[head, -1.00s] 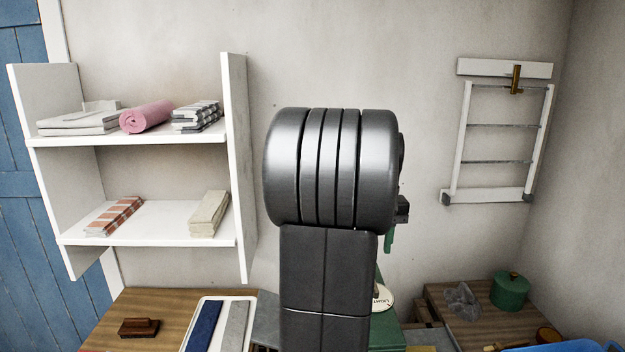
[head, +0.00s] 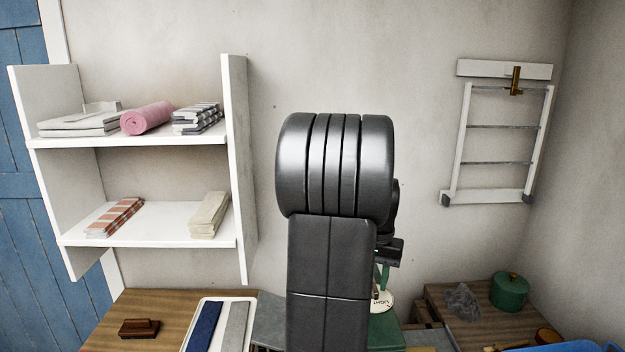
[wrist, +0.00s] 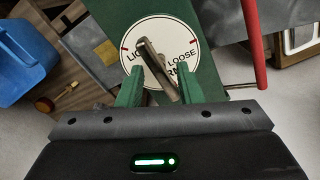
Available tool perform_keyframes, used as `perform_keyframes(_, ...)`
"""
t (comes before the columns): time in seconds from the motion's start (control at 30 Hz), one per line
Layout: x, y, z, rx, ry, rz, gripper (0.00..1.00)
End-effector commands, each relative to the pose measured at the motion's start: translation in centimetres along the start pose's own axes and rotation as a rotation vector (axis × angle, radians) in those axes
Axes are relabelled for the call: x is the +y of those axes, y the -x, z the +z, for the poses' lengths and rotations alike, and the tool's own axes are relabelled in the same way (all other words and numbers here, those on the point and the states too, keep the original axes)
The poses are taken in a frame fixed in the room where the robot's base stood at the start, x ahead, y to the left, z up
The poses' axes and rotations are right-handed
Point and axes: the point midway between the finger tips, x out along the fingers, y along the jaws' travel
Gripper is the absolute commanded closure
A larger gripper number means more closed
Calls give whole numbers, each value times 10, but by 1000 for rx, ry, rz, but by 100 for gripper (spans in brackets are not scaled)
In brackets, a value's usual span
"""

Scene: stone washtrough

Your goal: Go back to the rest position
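My gripper (wrist: 160,72) shows in the wrist view with its two green fingers apart. A round white dial (wrist: 187,45) with red marks and lettering, including "LOOSE", lies beyond the fingertips on a green surface. A metal lever (wrist: 155,65) on the dial appears between the fingers in the picture, with gaps to both. In the head view my own arm stands upright in the middle and hides most of the gripper. Part of the dial (head: 383,302) shows just right of the arm.
White shelves (head: 140,239) with folded cloths and a pink roll (head: 147,118) stand left. A white tray (head: 250,302) and a brush (head: 139,328) are on the wooden top. A wall rack (head: 459,140), green pot (head: 509,292) and blue basin (head: 560,348) are right. The wall above is bare.

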Motion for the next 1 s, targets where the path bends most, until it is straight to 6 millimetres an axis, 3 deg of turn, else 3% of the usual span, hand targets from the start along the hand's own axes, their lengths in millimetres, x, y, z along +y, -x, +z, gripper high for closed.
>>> perform_keyframes(0.5,0,0,0,1,-390,0,67)
perform_keyframes(1.0,0,0,0,0,-489,0,67)
